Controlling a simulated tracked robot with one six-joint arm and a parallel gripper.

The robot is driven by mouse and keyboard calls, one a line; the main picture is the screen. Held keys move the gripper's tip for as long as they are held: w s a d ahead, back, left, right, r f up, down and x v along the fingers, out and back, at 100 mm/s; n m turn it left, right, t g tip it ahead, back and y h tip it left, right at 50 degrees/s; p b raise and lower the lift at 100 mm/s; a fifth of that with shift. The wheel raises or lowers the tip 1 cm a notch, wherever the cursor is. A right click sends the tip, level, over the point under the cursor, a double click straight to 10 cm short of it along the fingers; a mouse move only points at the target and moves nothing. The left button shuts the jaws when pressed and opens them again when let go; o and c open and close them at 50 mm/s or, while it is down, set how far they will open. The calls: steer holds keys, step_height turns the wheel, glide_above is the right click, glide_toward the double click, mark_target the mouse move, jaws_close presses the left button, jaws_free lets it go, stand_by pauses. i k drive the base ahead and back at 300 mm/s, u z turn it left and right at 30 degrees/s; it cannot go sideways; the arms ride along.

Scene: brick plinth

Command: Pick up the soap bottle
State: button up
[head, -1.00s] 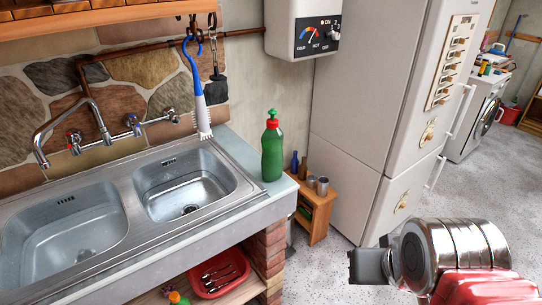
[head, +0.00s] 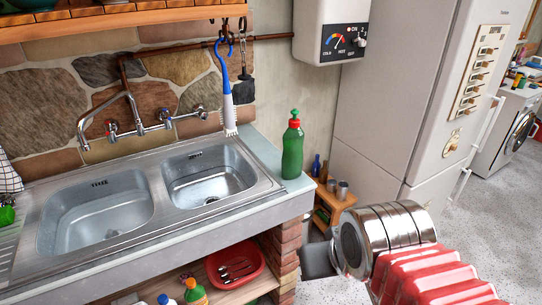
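A green soap bottle (head: 292,152) with a red cap stands upright on the right end of the sink counter (head: 262,158), in the head view. My gripper (head: 316,261) shows as a dark grey block at the end of my arm. It is in front of the brick plinth, lower in the picture than the bottle and slightly to its right. It is apart from the bottle. Its fingers cannot be made out clearly, and nothing shows held in it.
A double steel sink (head: 100,212) lies left of the bottle. A brush (head: 228,105) hangs behind it. A shelf below holds a red tray (head: 235,268) and bottles (head: 194,291). A small wooden rack (head: 328,203) and a fridge (head: 400,110) stand to the right.

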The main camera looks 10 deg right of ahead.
mark_target(292, 160)
steer(key=u, duration=0.6)
steer(key=i, duration=1)
